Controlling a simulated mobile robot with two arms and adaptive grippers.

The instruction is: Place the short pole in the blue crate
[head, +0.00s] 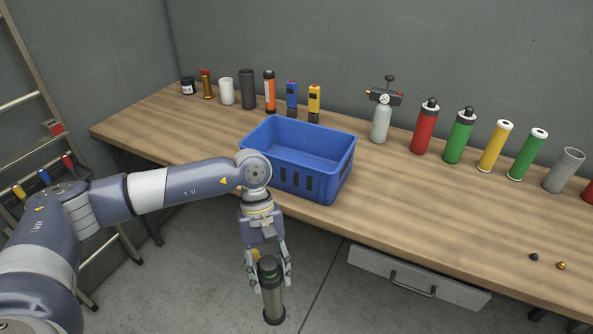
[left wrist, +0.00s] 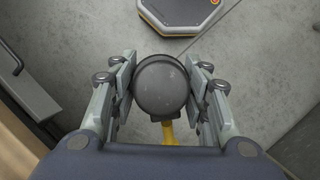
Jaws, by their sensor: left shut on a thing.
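My left gripper (head: 271,284) hangs pointing down in front of the workbench, below the level of its top. The pole is about upright, over the floor. In the left wrist view its round dark end (left wrist: 161,86) sits between the two fingers. The blue crate (head: 325,188) stands on the bench behind and to the right of the gripper, near the front edge. It looks empty, though part of its floor is hidden. My right gripper is not in view.
A row of bottles, cans and tools, among them a red cylinder (head: 424,130) and a dark tube (head: 247,90), lines the back of the wooden bench (head: 420,210). A drawer (head: 418,279) hangs under its front edge. A ladder (head: 40,110) stands at the left.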

